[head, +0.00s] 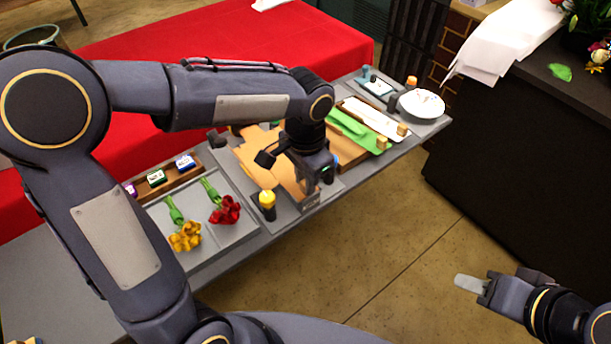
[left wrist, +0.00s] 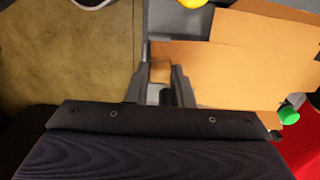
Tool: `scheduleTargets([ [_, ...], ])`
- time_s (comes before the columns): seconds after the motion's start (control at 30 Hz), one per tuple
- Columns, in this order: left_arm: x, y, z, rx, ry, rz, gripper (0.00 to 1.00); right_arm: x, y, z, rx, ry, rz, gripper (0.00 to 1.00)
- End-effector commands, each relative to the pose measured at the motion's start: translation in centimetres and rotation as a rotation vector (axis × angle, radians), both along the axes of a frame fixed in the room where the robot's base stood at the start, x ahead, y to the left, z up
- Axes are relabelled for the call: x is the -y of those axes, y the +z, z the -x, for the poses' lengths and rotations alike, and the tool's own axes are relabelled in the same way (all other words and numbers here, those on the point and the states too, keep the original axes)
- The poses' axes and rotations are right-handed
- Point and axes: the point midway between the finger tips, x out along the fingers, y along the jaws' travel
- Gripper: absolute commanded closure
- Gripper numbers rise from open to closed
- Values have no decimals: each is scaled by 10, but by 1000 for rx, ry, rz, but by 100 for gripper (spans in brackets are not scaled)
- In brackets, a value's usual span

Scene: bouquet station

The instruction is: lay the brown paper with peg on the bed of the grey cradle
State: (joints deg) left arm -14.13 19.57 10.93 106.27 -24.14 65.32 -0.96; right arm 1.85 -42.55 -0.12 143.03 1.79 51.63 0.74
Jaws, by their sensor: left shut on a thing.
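The brown paper (head: 262,152) lies largely flat, partly hidden behind my left arm and gripper. In the left wrist view the brown paper (left wrist: 230,75) spreads to the right of the jaws, with more brown sheet behind it. Its tan wooden peg (left wrist: 160,72) sits between the fingers of my left gripper (left wrist: 162,85). The left gripper (head: 306,190) is shut on the peg in the head view, low at the table's front edge. Grey surface, seemingly of the cradle (head: 310,202), shows beneath it; the bed is mostly hidden. My right gripper (head: 473,285) is far from the paper, its jaw opening unclear.
Green paper (head: 346,124) and white paper (head: 368,113) with pegs lie to the right. A white bowl (head: 422,104) stands at the far end. A yellow-topped bottle (head: 267,204), red flowers (head: 225,210) and yellow flowers (head: 186,237) are to the left. Open floor lies in front.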

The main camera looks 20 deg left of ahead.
Motion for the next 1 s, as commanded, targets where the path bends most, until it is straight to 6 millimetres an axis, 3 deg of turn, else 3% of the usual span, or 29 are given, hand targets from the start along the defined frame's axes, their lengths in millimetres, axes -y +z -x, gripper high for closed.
scheduleTargets([
  [0.27,0,0,0,0,0,0,100,0,0,0,0,0,0,64],
  [0.3,0,0,0,0,0,0,77,0,0,0,0,0,0,64],
  [0.47,0,0,0,0,0,0,56,0,0,0,0,0,0,64],
  [0.67,0,0,0,0,0,0,54,0,0,0,0,0,0,64],
  [0.8,0,0,0,0,0,0,37,0,0,0,0,0,0,64],
  [1.0,0,0,0,0,0,0,36,0,0,0,0,0,0,64],
])
